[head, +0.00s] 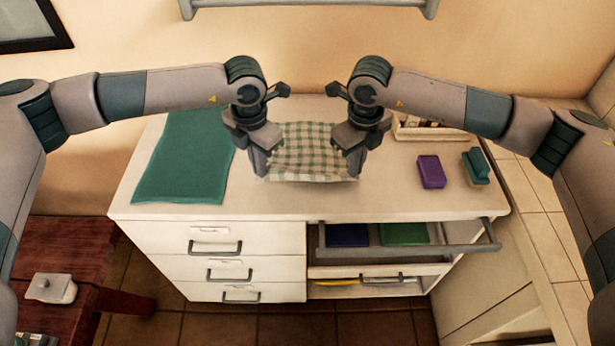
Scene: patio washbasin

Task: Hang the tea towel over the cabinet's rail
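The tea towel (306,150) is green-and-white checked cloth. It lies on the cabinet top (270,205), with a crease across it near its front edge. My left gripper (261,172) points down at the towel's left side near the front. My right gripper (352,172) points down at its right side, level with the left one. The fingers overlap the towel's edges, and I cannot tell whether they pinch the cloth. The cabinet's grey rail (400,249) runs along the front right, just below the top, and is bare.
A teal cloth (185,155) lies on the left of the top. A purple block (431,171), a teal brush-like item (476,167) and a tray (430,133) are on the right. Folded cloths (404,234) sit behind the rail. A wooden bench (60,255) stands left; a wall rail (310,4) is above.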

